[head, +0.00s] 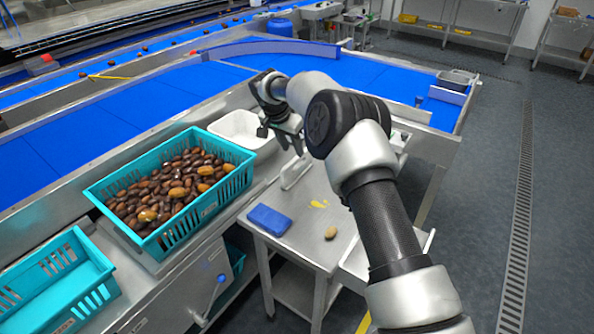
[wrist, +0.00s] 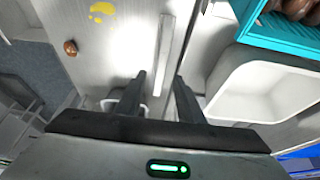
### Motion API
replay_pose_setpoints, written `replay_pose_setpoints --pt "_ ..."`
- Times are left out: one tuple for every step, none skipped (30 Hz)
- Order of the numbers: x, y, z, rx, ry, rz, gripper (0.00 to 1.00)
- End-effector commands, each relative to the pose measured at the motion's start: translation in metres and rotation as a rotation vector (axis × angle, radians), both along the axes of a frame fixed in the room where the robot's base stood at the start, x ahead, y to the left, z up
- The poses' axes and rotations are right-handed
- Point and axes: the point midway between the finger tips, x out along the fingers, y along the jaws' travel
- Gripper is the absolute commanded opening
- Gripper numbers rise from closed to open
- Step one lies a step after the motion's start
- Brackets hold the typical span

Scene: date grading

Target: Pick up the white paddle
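The white paddle (head: 296,170) stands on edge on the small steel table, near the counter side, below my gripper (head: 290,143). In the wrist view the paddle (wrist: 164,45) is a narrow pale strip running away from between the fingers. My gripper (wrist: 158,78) is open, one finger on each side of the strip's near end. No contact shows, and I cannot tell how far above the paddle the fingertips are. The paddle's lower end is partly lost in glare between the fingers.
The steel table (head: 300,245) also holds a blue block (head: 269,219), a yellow smear (head: 319,204) and one loose date (head: 331,232). A white tub (head: 222,127) and a teal crate (head: 112,182) full of dates stand to the left. A blue conveyor (head: 130,108) lies behind.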

Motion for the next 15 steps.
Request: replay_pose_setpoints --pt "0.003 -0.002 -0.01 0.0 0.002 0.0 0.34" --pt "0.004 -0.003 -0.014 0.001 0.001 0.0 0.34" --pt "0.006 -0.004 -0.019 0.001 0.001 -0.001 0.34" --pt "0.007 -0.005 -0.021 0.001 0.001 -0.001 0.34" --pt "0.008 -0.005 -0.023 0.001 -0.001 -0.001 0.34" --pt "0.009 -0.006 -0.026 0.001 -0.001 -0.001 0.34" --pt "0.009 -0.006 -0.027 0.001 -0.001 0.0 0.34" --pt "0.01 -0.006 -0.028 0.001 -0.001 0.0 0.34" --pt "0.011 -0.007 -0.03 0.001 -0.001 0.0 0.34" --pt "0.012 -0.008 -0.033 0.001 -0.001 0.0 0.34" --pt "0.013 -0.008 -0.036 0.001 0.001 -0.001 0.34" --pt "0.014 -0.01 -0.042 0.001 0.002 -0.001 0.34" --pt "0.016 -0.011 -0.046 0.001 0.002 -0.002 0.34" --pt "0.018 -0.011 -0.051 0.001 0.001 -0.001 0.34" --pt "0.02 -0.012 -0.057 0.002 0.001 -0.002 0.34"
